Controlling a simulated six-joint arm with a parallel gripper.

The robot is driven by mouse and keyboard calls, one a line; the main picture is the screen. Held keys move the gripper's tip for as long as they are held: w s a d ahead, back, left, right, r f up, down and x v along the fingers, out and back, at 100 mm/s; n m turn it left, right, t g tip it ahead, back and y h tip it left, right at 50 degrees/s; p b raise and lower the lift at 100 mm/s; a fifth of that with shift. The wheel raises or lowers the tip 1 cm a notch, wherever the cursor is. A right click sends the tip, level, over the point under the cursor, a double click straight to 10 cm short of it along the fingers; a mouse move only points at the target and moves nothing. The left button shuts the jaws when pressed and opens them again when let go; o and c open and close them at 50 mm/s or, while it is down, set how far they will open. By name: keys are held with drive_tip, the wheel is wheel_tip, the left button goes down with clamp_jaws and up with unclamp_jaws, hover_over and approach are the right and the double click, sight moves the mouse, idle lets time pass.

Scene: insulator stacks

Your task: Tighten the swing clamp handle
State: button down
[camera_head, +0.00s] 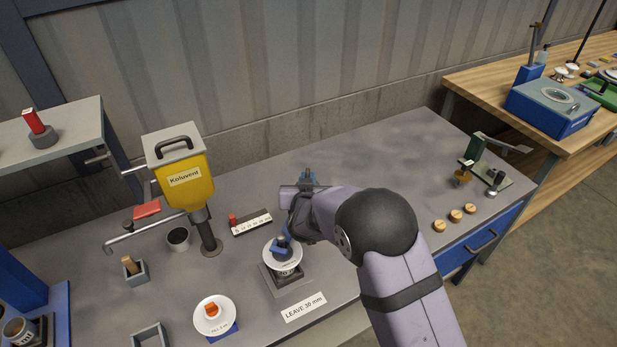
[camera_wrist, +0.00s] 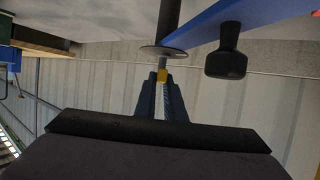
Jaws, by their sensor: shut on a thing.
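The swing clamp has a blue arm (camera_wrist: 205,32) with a black knob (camera_wrist: 229,50) in the wrist view, which looks upside down. A black post (camera_wrist: 168,14) with a round flange (camera_wrist: 158,51) stands beside the arm. My gripper (camera_wrist: 162,77) is shut on a yellow-ended part by the short metal rod at the flange, seemingly the clamp handle. My wrist hides most of the clamp there. The blue arm end (camera_head: 279,248) shows over a white disc (camera_head: 283,263) on a dark stand (camera_head: 285,281).
A yellow dispenser (camera_head: 182,185) stands left. A white dish (camera_head: 214,316) with an orange piece sits at the front. A labelled strip (camera_head: 251,222) lies left of my wrist. Wooden discs (camera_head: 455,215) and a green fixture (camera_head: 476,149) stand right. The back-right tabletop (camera_head: 380,145) is clear.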

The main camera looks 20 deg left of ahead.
drive_tip(key=shift+a+r+m+h+p, duration=0.15)
drive_tip(key=shift+r+m+h+p, duration=0.05)
drive_tip(key=shift+m+h+p, duration=0.5)
drive_tip(key=shift+f+t+h+p, duration=0.1)
drive_tip(key=shift+t+h+p, duration=0.2)
drive_tip(key=shift+p, duration=0.05)
drive_tip(key=c, duration=1.8)
unclamp_jaws()
drive_tip(key=shift+c, duration=0.2)
drive_tip(key=shift+s, duration=0.1)
drive_tip(key=shift+b+v, duration=1.2)
drive_tip(key=shift+v, duration=2.4)
